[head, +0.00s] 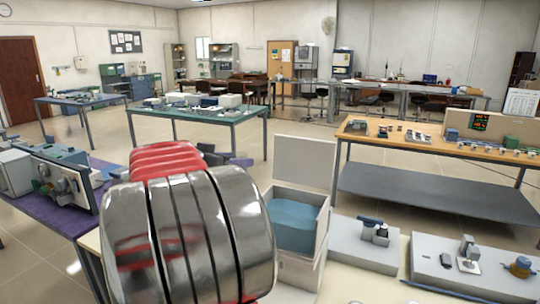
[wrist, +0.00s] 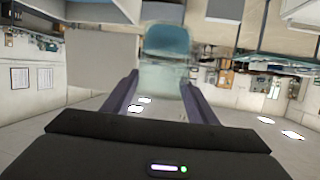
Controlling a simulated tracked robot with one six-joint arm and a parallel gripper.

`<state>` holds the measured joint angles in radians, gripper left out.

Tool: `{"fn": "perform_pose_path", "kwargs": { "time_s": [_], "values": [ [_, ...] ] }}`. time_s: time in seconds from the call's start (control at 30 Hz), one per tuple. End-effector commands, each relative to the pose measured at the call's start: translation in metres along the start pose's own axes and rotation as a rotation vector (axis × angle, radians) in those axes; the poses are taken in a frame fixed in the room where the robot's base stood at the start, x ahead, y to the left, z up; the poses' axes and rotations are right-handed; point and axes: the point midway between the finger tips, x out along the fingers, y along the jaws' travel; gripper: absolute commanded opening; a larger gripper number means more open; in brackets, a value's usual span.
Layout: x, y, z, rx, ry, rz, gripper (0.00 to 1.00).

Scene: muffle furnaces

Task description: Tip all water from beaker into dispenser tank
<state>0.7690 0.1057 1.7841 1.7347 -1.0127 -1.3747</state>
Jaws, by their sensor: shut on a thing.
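The dispenser tank (head: 322,232) is a pale open box in the head view, with its lid (head: 303,162) raised behind it and blue water (head: 292,222) inside. In the wrist view, which shows the room upside down, my gripper (wrist: 160,85) is shut on a clear beaker (wrist: 163,78). Blue water (wrist: 166,40) shows at the beaker's end toward the top of the picture. A pale flat panel (wrist: 92,62), perhaps the raised lid, shows beside the beaker. In the head view my arm hides the gripper and beaker.
Grey instrument units (head: 365,246) stand right of the tank on the cream bench. A wooden-top table (head: 405,140) with devices is behind at the right. A green table (head: 205,118) stands farther back. A purple bench (head: 60,215) with equipment lies at the left. Open floor separates the tables.

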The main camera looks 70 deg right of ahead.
Motion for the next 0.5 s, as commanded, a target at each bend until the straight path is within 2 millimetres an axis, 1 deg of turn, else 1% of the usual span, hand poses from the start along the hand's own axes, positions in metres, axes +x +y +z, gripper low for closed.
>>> {"fn": "perform_pose_path", "kwargs": {
  "time_s": [0.03, 0.1, 0.2, 0.3, 0.33, 0.4, 0.5],
  "values": [
    [0.008, 0.020, -0.009, 0.017, 0.001, 0.044, 0.16],
    [0.015, 0.044, -0.018, 0.032, 0.001, 0.098, 0.16],
    [0.022, 0.072, -0.028, 0.052, 0.001, 0.158, 0.16],
    [0.026, 0.090, -0.033, 0.062, 0.001, 0.195, 0.16],
    [0.026, 0.093, -0.034, 0.064, 0.001, 0.201, 0.16],
    [0.027, 0.097, -0.035, 0.065, 0.001, 0.208, 0.16],
    [0.027, 0.098, -0.035, 0.066, 0.001, 0.210, 0.16]
  ]
}}
